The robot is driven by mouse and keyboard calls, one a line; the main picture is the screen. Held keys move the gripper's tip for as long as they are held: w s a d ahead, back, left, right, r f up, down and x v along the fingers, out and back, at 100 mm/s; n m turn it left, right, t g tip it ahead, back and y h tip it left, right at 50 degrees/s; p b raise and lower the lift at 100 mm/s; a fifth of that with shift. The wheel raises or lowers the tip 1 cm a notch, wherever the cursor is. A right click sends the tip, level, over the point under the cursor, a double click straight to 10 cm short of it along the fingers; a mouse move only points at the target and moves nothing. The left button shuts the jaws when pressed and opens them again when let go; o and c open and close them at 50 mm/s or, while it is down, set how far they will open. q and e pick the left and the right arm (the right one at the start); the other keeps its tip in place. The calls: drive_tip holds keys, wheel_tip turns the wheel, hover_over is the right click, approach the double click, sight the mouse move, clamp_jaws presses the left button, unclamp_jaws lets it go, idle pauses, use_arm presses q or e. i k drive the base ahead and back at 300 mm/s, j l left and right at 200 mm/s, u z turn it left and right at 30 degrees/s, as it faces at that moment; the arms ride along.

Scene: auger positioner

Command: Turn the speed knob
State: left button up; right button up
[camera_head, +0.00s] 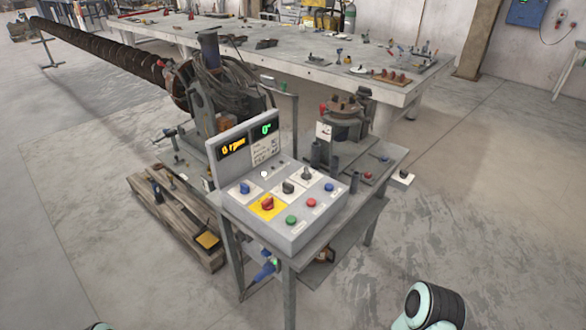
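A grey control box (318,224) with a sloped panel stands on a metal stand in the middle of the head view. Its upright display reads "0 rpm" (234,146) in orange, with a green readout (265,129) beside it. Two dark knobs sit on the panel, a middle one (288,187) and an upper right one (306,174). The labels are too small to read, so I cannot tell which is the speed knob. A red rotary switch (267,204) sits on a yellow plate. Neither gripper shows; only parts of my arms appear at the bottom edge.
Blue (245,187), green (291,220) and red (311,202) buttons surround the knobs. A machine with cables (230,95) and a long auger (100,53) stand behind. A wooden pallet (168,217) lies at left. The floor in front and at right is clear.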

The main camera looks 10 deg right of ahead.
sight(306, 175)
drive_tip(key=l+u, duration=0.15)
drive_tip(key=u, duration=0.3)
drive_tip(key=l+u, duration=0.15)
drive_tip(key=u, duration=0.3)
drive_tip(key=l+u, duration=0.15)
drive_tip(key=u, duration=0.3)
drive_tip(key=l+u, duration=0.25)
drive_tip(key=k+l+u, duration=0.2)
drive_tip(key=l, duration=0.2)
drive_tip(key=l+u, duration=0.25)
drive_tip(key=k+l+u, duration=0.15)
drive_tip(key=k+l, duration=0.15)
drive_tip(key=l, duration=0.2)
drive_tip(key=k+l+u, duration=0.15)
drive_tip(key=k+l, duration=0.15)
drive_tip(key=l, duration=0.2)
